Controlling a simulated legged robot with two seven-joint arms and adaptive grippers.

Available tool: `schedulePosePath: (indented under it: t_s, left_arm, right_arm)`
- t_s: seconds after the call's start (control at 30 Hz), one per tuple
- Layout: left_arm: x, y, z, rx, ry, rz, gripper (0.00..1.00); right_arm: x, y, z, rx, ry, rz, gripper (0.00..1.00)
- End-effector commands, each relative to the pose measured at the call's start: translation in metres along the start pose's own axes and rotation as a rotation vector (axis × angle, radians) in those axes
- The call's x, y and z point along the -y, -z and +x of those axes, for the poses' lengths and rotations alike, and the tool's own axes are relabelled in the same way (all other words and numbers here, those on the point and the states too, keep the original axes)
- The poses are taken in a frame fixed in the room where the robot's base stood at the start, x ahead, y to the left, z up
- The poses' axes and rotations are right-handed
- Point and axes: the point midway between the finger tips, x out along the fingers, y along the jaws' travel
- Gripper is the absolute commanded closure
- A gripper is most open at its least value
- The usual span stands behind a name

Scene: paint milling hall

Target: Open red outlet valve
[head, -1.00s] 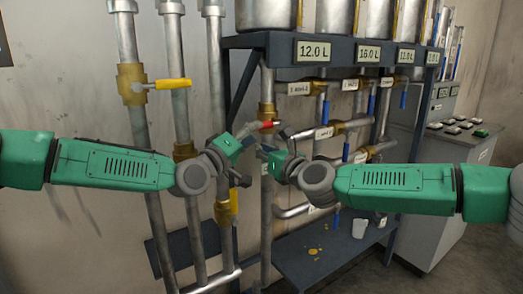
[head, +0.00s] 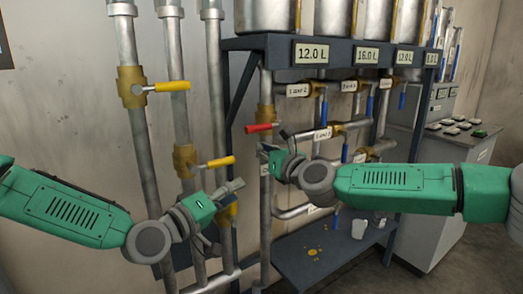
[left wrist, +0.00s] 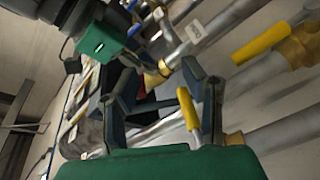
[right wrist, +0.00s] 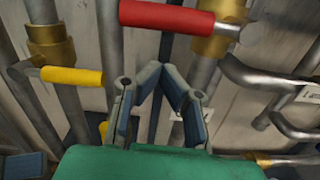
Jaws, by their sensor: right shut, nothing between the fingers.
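The red valve handle (head: 261,127) juts roughly level to the left from a brass valve on the vertical pipe under the tank shelf. It also shows at the top of the right wrist view (right wrist: 167,16). My right gripper (head: 266,150) is just below the red handle and apart from it; its fingertips meet, with nothing between them, in the right wrist view (right wrist: 160,72). My left gripper (head: 238,186) is lower and to the left, clear of the red handle. Its fingers stand apart in the left wrist view (left wrist: 160,68), near a yellow handle (left wrist: 187,108); contact cannot be told.
Yellow handles sit on the neighbouring pipes: one high (head: 172,86), one in the middle (head: 220,161), one low (head: 233,210), partly behind my left gripper. Blue-handled valves (head: 323,112) crowd the right side. A dark lower shelf (head: 290,262) holds a white cup (head: 359,229).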

Motion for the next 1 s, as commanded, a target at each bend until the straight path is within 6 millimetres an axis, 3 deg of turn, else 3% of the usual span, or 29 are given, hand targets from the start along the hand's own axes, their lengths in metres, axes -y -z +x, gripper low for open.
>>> schedulePosePath:
  t_s: [0.6, 1.0]
  left_arm:
    - [0.065, -0.100, -0.035, 0.195, 0.185, 0.015, 0.62]
    - [0.089, -0.133, -0.056, 0.269, 0.258, 0.024, 0.62]
  right_arm:
    - [-0.001, 0.005, 0.000, 0.000, -0.001, -0.001, 1.00]
    - [-0.001, 0.007, 0.001, -0.001, -0.001, -0.001, 1.00]
